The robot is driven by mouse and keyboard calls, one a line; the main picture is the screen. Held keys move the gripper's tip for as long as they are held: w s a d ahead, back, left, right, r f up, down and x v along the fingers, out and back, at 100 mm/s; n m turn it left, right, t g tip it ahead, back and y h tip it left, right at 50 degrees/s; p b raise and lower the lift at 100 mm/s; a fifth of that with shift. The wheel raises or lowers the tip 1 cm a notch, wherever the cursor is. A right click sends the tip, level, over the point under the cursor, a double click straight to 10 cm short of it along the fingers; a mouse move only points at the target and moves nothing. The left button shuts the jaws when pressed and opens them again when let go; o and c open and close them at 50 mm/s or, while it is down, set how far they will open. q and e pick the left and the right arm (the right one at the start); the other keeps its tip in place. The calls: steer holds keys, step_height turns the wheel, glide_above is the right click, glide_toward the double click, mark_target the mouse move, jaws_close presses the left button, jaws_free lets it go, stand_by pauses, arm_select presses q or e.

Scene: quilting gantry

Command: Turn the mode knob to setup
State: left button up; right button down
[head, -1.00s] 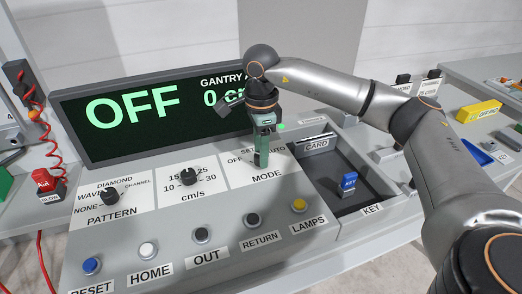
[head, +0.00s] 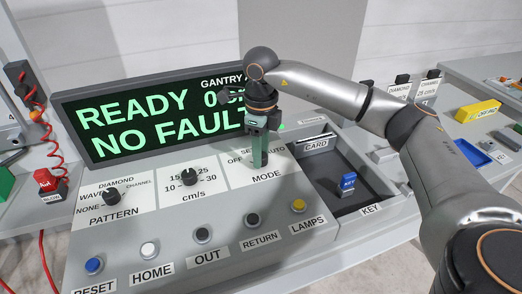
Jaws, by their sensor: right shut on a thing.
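The mode knob sits on the white panel labelled MODE (head: 267,175), right of the speed knob. The knob is mostly hidden by my right gripper (head: 259,163), which comes down from above and is shut on it. The words OFF, SETUP and AUTO are printed above the knob, with SETUP partly covered by the gripper. The display (head: 140,115) reads READY and NO FAULT in green. The pointer direction of the mode knob is hidden. My left gripper is not in view.
The pattern knob (head: 111,196) and speed knob (head: 190,177) are to the left. Several buttons, including blue (head: 93,266) and yellow (head: 299,206), line the front. A blue key (head: 348,184) stands in the tray to the right. A red button (head: 46,180) is at far left.

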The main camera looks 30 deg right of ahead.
steer(key=shift+m, duration=0.3)
steer(key=shift+c, duration=2.3)
jaws_free()
steer(key=shift+r, duration=0.1)
step_height(320, 180, up, 12)
steer(key=shift+r+p, duration=0.2)
steer(key=shift+p, duration=0.2)
